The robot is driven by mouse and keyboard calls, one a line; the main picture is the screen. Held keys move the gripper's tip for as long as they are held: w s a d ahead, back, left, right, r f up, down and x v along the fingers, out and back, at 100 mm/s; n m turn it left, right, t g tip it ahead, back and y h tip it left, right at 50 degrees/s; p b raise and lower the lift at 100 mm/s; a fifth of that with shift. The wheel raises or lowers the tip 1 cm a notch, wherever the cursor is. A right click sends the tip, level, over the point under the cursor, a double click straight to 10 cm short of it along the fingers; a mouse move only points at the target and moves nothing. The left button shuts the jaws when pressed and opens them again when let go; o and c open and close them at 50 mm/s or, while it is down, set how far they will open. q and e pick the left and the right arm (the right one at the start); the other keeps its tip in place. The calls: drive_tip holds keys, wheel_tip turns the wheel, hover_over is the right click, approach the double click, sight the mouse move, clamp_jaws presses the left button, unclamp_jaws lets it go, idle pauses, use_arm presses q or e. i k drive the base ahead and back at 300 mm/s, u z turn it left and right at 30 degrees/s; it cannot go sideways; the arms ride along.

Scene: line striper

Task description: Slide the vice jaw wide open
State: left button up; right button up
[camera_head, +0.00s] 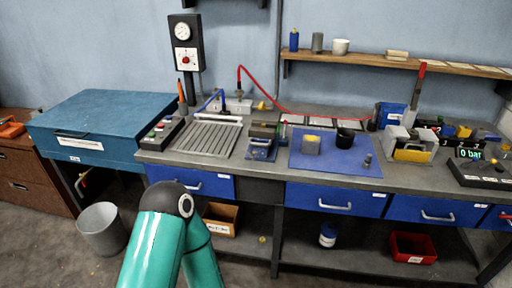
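A small vice (262,142) with a blue base and a dark upper body stands on the grey workbench, between the ribbed metal plate and the blue mat. It is too small in the picture to tell how far its jaw is open. A teal arm link of mine with a dark joint rises at the bottom centre, in front of the bench and below the vice. Neither of my grippers shows.
The ribbed plate (208,138) lies left of the vice. The blue mat (335,164) to the right holds a yellow-and-grey block (311,145) and a black cup (345,137). A red hose (262,97) arches behind. A grey bin (101,229) stands on the floor.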

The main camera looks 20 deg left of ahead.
sight(261, 137)
drive_tip(key=i, duration=1)
